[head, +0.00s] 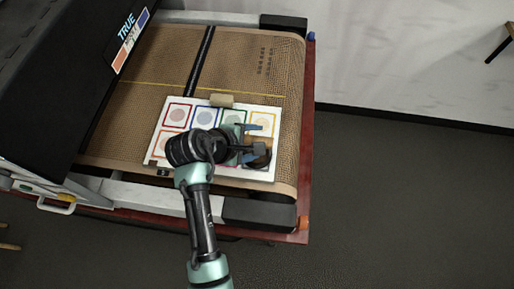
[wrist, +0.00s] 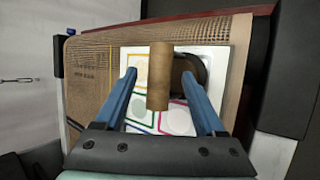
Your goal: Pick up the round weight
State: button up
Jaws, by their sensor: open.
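My gripper (head: 262,143) is low over the right part of a white card (head: 152,155) with coloured squares. In the wrist view its two blue fingers are open (wrist: 158,73), with a gap on both sides of a tan-brown, cylinder-shaped piece (wrist: 160,80). A dark brown, rounded object (wrist: 199,68) with a black edge lies just behind the right fingertip, partly hidden. In the head view a dark brown object (head: 258,162) shows partly under the fingers. I cannot tell which of these pieces is the round weight.
A small tan cylinder (head: 222,100) lies at the card's back edge. The card rests on a brown mesh belt (head: 245,65); the belt behind it is clear. A black machine housing (head: 65,75) stands at the left. The belt's frame edge (head: 305,150) is close on the right.

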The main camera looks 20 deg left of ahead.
jog(key=shift+x, duration=1.1)
grip_shut()
dwell(0.5)
jog(key=shift+w+r, duration=0.1)
jog(key=shift+r, duration=0.05)
